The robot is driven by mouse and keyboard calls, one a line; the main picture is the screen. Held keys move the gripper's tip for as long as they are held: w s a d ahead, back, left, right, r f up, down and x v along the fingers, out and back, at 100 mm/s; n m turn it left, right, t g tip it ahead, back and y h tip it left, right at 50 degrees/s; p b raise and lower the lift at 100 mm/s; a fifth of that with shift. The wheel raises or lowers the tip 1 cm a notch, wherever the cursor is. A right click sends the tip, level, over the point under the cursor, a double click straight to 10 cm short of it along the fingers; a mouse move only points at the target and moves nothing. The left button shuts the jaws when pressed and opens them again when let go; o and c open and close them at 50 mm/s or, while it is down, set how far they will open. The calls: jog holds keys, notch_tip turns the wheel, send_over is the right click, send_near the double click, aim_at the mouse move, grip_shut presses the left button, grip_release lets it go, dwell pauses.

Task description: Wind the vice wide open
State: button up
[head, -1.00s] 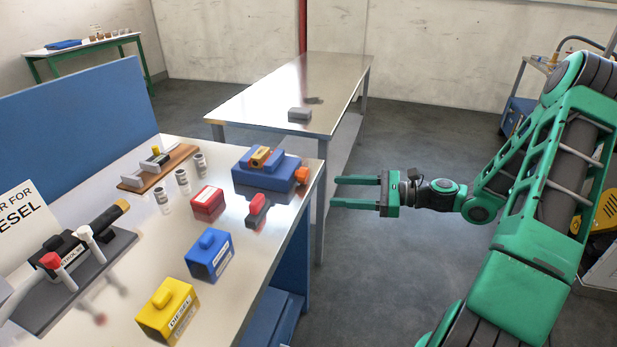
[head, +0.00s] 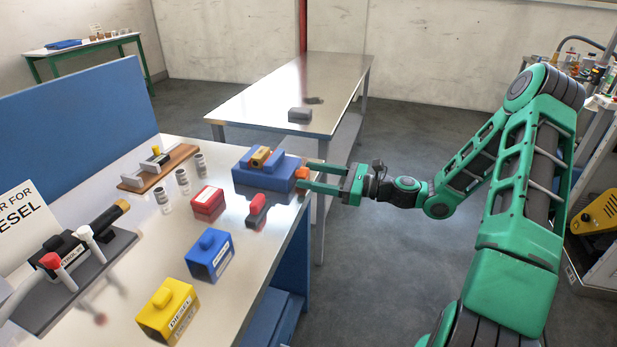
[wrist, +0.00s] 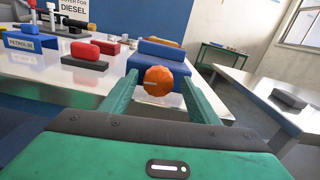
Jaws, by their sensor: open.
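The blue vice (head: 262,178) stands near the right edge of the metal workbench, with a brass-coloured piece (head: 260,157) between its jaws. Its orange knob (head: 301,173) faces my gripper. In the wrist view the vice (wrist: 160,49) lies straight ahead, with the orange knob (wrist: 164,82) between my finger ends. My gripper (head: 305,178) is open, its two green fingers on either side of the knob. In the wrist view my gripper (wrist: 162,85) shows a finger left and right of the knob. Whether either finger touches it I cannot tell.
A red-and-black handled item (head: 257,210) lies near the vice on the bench. Red (head: 208,203), blue (head: 209,256) and yellow (head: 168,310) blocks stand along the bench. A second metal table (head: 290,95) stands behind. Open floor lies right of the bench.

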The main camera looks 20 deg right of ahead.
jog(key=shift+w+a, duration=0.2)
jog(key=shift+a, duration=0.1)
jog(key=c, duration=1)
jog(key=shift+d+n, duration=0.1)
jog(key=shift+n, duration=2.3)
jog(key=shift+c, duration=0.2)
jog(key=o, duration=1)
jog(key=shift+o, duration=0.2)
jog(key=shift+s, duration=0.1)
